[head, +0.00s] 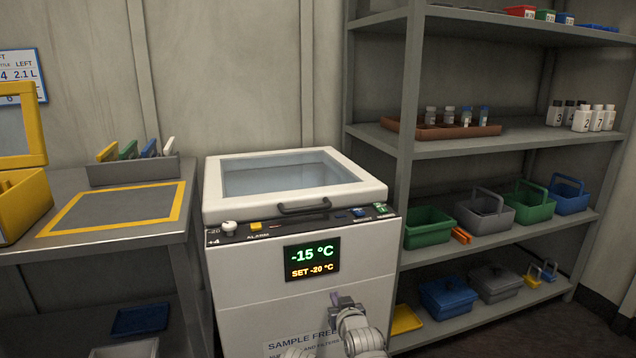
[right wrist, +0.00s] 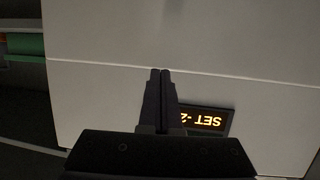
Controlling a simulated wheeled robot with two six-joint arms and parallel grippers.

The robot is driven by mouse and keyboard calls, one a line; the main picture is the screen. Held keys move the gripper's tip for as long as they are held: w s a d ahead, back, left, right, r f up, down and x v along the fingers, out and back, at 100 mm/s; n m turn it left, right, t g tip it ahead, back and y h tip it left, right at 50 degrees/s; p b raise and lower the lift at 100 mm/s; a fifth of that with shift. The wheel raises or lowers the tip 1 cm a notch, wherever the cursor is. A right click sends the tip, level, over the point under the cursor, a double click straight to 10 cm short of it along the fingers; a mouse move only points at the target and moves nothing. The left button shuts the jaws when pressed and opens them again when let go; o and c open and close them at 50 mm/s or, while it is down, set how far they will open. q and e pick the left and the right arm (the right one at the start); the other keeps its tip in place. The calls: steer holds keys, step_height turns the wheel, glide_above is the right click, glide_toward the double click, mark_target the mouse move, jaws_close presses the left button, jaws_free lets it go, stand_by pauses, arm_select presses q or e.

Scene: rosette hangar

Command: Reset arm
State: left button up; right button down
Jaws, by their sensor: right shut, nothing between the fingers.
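My right gripper (head: 343,300) is in front of the lower front panel of the white sample freezer (head: 240,305), below its display (head: 312,263). In the right wrist view its two dark fingers (right wrist: 160,72) are together with nothing between them. The freezer front fills most of that view, with part of the display (right wrist: 205,121) beside the fingers. I cannot tell whether the fingers touch the panel. The freezer's glass-topped lid (head: 290,178) is down. The display reads -15 °C, set -20 °C. My left gripper is not in view.
A grey shelf rack (head: 408,130) stands right of the freezer, with bins, bottles and a brown tray (head: 455,131). A metal table (head: 80,180) with a yellow-outlined area and a yellow box (head: 22,205) stands on the left. Floor (head: 545,330) shows at the lower right.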

steer(key=s+d+f+m+g+h, duration=0.1)
steer(key=s+d+f+g+h, duration=0.1)
steer(key=s+d+f+g, duration=0.65)
steer(key=s+d+f+m+g, duration=0.1)
steer(key=s+d+f+g, duration=0.15)
steer(key=s, duration=0.35)
steer(key=s+d+f+g, duration=0.1)
steer(key=s+f+g, duration=0.25)
steer(key=s, duration=0.25)
steer(key=s+a+r+n+h+p, duration=0.25)
steer(key=s+a+n, duration=0.2)
steer(key=a, duration=0.55)
arm_select(q)
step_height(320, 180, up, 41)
steer(key=p, duration=3.8)
arm_select(e)
step_height(320, 180, up, 38)
steer(key=s, duration=0.1)
steer(key=shift+s+a+f+m, duration=0.15)
steer(key=shift+a+m, duration=0.15)
steer(key=shift+m, duration=0.15)
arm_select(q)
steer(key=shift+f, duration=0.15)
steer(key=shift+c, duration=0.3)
arm_select(e)
steer(key=shift+y, duration=0.25)
